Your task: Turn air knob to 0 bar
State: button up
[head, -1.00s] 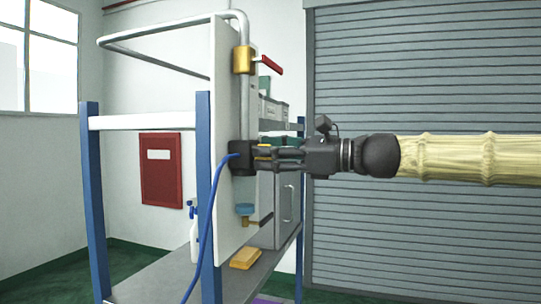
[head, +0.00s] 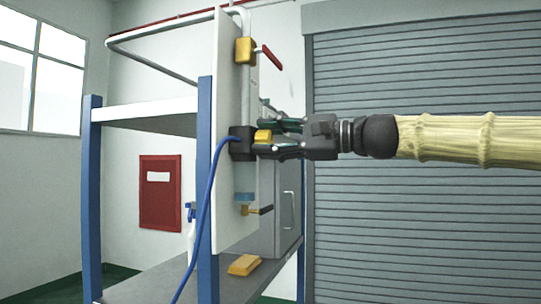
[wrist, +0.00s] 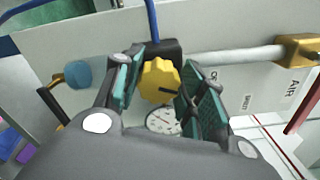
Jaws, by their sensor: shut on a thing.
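The yellow air knob (head: 264,136) sticks out of a black regulator body (head: 241,144) on the upright white panel. In the wrist view the knob (wrist: 159,80) is lobed and has a dark mark on its face, pointing right. My gripper (head: 268,135) is shut on the knob, one finger pad on either side of it; it also shows in the wrist view (wrist: 162,78). A round white gauge (wrist: 163,120) sits beside the knob, partly hidden by my gripper. Its reading is too small to tell.
A blue hose (head: 208,190) runs from the regulator. Above is a yellow valve (head: 245,50) with a red lever (head: 270,57); below is a small brass valve (head: 250,210). A yellow block (head: 244,265) lies on the grey shelf (head: 180,275).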

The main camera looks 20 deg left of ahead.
jog(key=n+b, duration=0.3)
jog(key=n, duration=0.1)
jog(key=shift+f+n+b, duration=0.15)
jog(key=shift+n+b, duration=0.15)
jog(key=shift+b, duration=0.1)
dwell(0.4)
jog(key=o, duration=1)
jog(key=shift+c, duration=0.2)
jog(key=d, duration=1.2)
jog(key=shift+s, duration=0.2)
